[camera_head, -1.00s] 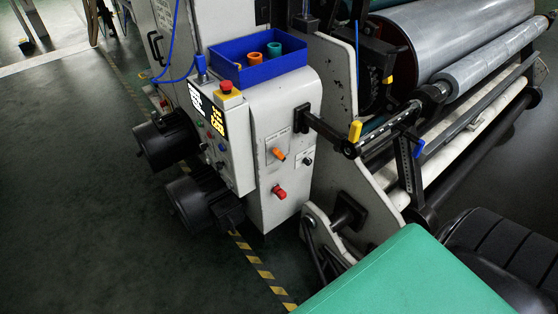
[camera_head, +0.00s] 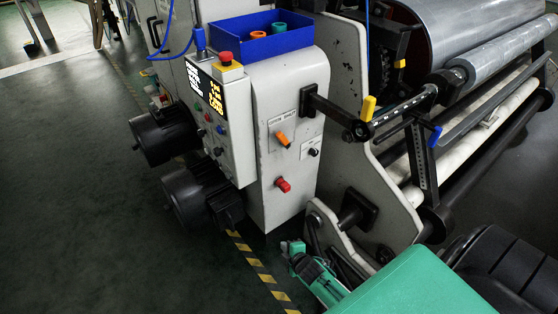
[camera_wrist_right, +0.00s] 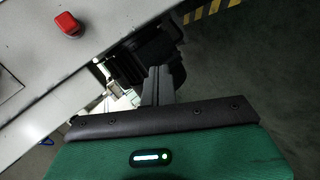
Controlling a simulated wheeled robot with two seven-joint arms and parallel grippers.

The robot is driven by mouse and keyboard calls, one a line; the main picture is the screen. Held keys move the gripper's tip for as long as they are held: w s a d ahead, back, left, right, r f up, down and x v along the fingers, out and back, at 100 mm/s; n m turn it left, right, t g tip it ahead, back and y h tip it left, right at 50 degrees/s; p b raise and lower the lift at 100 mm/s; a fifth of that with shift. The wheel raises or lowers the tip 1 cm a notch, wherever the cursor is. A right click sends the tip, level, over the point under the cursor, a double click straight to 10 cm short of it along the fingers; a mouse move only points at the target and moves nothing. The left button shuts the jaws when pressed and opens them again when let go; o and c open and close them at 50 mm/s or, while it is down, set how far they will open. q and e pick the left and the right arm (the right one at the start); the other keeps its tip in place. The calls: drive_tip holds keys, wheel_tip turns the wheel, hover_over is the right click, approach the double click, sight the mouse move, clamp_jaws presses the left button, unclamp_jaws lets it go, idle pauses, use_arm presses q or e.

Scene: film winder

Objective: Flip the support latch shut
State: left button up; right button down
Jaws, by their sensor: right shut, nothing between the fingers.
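A support arm (camera_head: 335,112) sticks out from the white cabinet, with a yellow-tipped lever (camera_head: 368,107) upright at its end. A slotted black bracket (camera_head: 422,160) with a blue-tipped lever (camera_head: 435,137) stands to its right. I cannot tell for certain which of these levers is the support latch. My right gripper (camera_head: 291,249) is low in front of the cabinet, well below and left of both levers and apart from them. In the right wrist view its dark fingers (camera_wrist_right: 157,72) are together and empty. No latch shows clearly there. My left gripper is not in view.
The cabinet carries an orange knob (camera_head: 283,138), a red knob (camera_head: 283,185) and a blue bin (camera_head: 259,40). Black motors (camera_head: 200,195) stand at its left. Film rollers (camera_head: 480,45) are at the right. The floor at left is open.

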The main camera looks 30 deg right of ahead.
sight(284, 141)
use_arm(q)
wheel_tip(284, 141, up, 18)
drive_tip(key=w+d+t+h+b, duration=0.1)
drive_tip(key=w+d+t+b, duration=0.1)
drive_tip(key=b, duration=0.6)
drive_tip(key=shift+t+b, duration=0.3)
drive_tip(key=shift+b, duration=0.05)
use_arm(e)
drive_tip(key=w+d+r+n+t, duration=0.1)
drive_tip(key=w+r+n+t, duration=0.1)
drive_tip(key=r, duration=0.6)
drive_tip(key=w+d+r+n+t+h, duration=0.1)
drive_tip(key=w+d+r+n+t, duration=0.1)
drive_tip(key=r, duration=0.6)
drive_tip(key=w+d+r+n+t, duration=0.1)
drive_tip(key=w+r+n+t, duration=0.2)
drive_tip(key=r, duration=0.6)
drive_tip(key=shift+w+d+n+h, duration=0.25)
drive_tip(key=shift+w+n+h, duration=0.05)
drive_tip(key=shift+w+n, duration=0.5)
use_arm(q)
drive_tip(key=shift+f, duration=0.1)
use_arm(e)
drive_tip(key=shift+r, duration=0.1)
